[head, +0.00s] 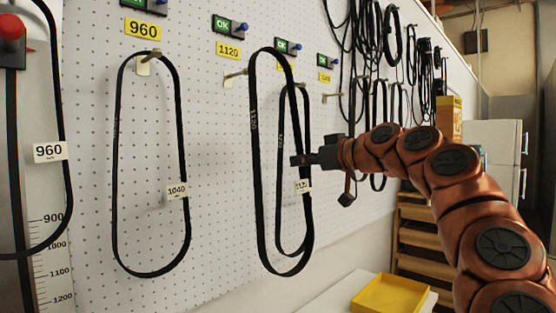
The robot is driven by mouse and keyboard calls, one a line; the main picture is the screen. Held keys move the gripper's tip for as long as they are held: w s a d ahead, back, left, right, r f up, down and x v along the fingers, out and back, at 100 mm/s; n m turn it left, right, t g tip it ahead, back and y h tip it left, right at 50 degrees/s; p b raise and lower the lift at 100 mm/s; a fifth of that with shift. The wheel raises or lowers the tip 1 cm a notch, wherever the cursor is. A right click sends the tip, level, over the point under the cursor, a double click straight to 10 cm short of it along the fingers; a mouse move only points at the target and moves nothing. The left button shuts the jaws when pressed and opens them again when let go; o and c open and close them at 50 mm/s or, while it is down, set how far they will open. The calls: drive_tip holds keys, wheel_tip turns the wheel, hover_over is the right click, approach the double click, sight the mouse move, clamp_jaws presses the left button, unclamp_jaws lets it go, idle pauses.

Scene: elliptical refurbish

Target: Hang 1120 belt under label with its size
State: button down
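A black belt loop (254,150) printed 1120 stands upright in front of the pegboard. My gripper (297,160) is at the loop's right strand and appears closed on it, though the fingers are small and dark. A tag (303,186) that seems to read 1120 sits just below the gripper; I cannot tell which belt bears it. The yellow 1120 label (228,49) is to the upper left of the loop. The hook (235,75) under that label looks bare, with the loop's top apart to its right. A second, narrower belt (280,160) shows behind the loop.
A belt tagged 1040 (117,150) hangs on the hook under the yellow 960 label (143,30). A belt tagged 960 (68,190) is at far left beside a measuring scale. A hook (331,97) farther right looks bare. A yellow tray (385,294) lies at lower right.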

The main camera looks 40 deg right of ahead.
drive_tip(key=shift+w+d, duration=0.1)
drive_tip(key=shift+w, duration=0.4)
drive_tip(key=w+a+f+p, duration=0.1)
drive_tip(key=w+f+p, duration=0.1)
drive_tip(key=w, duration=0.8)
drive_tip(key=shift+w+a+f+p, duration=0.3)
drive_tip(key=shift+w+p, duration=0.05)
drive_tip(key=shift+p, duration=0.3)
idle(0.8)
idle(0.5)
drive_tip(key=c, duration=1.2)
unclamp_jaws()
drive_tip(key=shift+c, duration=0.2)
